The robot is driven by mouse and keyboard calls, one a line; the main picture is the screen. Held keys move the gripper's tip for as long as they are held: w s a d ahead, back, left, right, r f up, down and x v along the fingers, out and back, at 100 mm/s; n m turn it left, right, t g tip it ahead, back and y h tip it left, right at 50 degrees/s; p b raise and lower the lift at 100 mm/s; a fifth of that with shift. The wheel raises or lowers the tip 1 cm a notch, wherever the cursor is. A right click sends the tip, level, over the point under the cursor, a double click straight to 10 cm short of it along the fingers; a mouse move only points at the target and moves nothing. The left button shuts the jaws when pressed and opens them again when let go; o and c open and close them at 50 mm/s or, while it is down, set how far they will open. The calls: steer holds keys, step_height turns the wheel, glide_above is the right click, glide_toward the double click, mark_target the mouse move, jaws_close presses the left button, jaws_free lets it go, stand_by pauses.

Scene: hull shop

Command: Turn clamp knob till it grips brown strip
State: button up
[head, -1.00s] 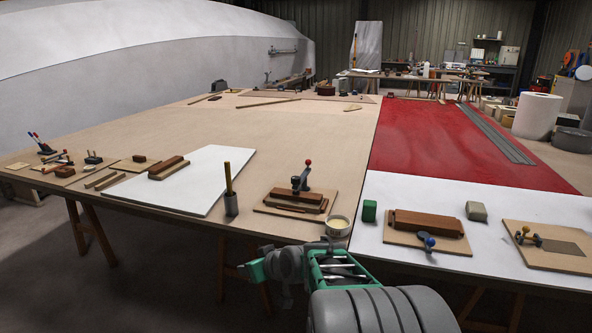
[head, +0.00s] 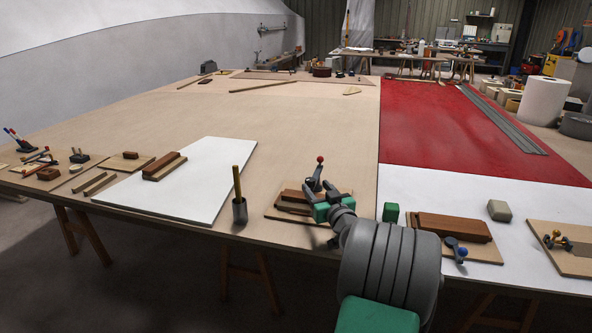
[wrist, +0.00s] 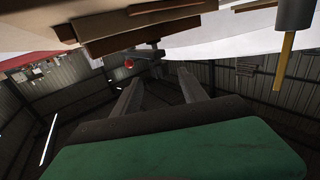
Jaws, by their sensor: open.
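A dark clamp with a red ball knob (head: 320,159) stands on a wooden board (head: 278,214) near the table's front edge. Brown strips (head: 291,200) lie on that board beside the clamp, partly hidden by my gripper. My gripper (head: 328,194) is over the board's right part, close to the clamp in the picture. In the wrist view, which looks upside down, the jaws (wrist: 158,88) are apart with nothing between them. The red knob (wrist: 129,64) shows beyond the fingertips, and the brown strips (wrist: 125,30) are at the top. I cannot tell whether the clamp touches a strip.
A grey cup with a pencil-like stick (head: 240,210) stands left of the board. A white sheet (head: 200,190) lies left.

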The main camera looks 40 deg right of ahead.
mark_target(308, 178)
steer(key=x, duration=0.8)
steer(key=shift+w+a, duration=0.1)
steer(key=shift+w, duration=0.1)
steer(key=shift+c, duration=0.4)
jaws_close()
